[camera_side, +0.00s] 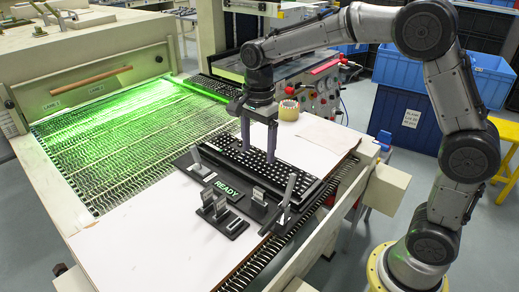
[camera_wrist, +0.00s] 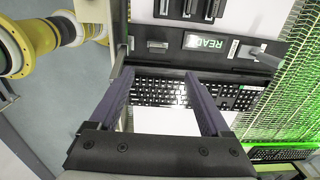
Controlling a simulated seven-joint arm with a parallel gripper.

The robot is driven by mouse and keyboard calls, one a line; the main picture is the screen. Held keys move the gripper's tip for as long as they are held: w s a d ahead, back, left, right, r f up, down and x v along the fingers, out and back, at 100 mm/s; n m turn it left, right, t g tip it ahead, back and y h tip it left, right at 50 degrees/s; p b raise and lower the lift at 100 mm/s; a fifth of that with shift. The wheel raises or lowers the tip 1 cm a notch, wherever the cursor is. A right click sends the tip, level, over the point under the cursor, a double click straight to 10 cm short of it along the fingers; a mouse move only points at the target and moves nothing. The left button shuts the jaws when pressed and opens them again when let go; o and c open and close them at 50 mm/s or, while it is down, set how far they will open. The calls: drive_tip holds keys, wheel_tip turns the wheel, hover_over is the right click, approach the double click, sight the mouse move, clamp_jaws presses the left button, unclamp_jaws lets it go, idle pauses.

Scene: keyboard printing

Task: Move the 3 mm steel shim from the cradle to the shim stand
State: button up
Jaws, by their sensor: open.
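My gripper (camera_side: 258,154) is open, its fingers pointing down over the black keyboard (camera_side: 292,172). In the wrist view my gripper (camera_wrist: 160,78) has its fingers apart with keyboard keys showing between them; nothing is gripped. The keyboard lies in a dark cradle (camera_side: 190,161) with a green READY display. A small grey upright piece (camera_side: 258,194) stands on the cradle's front edge; it may be the steel shim, but no thickness is readable. The dark shim stand (camera_side: 233,229), in front of the cradle, holds grey plates (camera_side: 220,206). Whether its slot nearest the right is filled I cannot tell.
A green-lit conveyor mesh (camera_side: 110,140) lies to the left. The white table top (camera_side: 135,225) is clear in front. A tape-like roll (camera_side: 288,110) stands behind.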

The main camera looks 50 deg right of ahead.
sight(259, 189)
drive_tip(key=f, duration=1.4)
drive_tip(key=shift+s+f, duration=0.15)
drive_tip(key=shift+s, duration=0.05)
drive_tip(key=shift+c, duration=0.2)
clamp_jaws()
idle(1.3)
drive_tip(key=shift+r, duration=0.2)
drive_tip(key=shift+r, duration=1.85)
drive_tip(key=shift+r, duration=0.1)
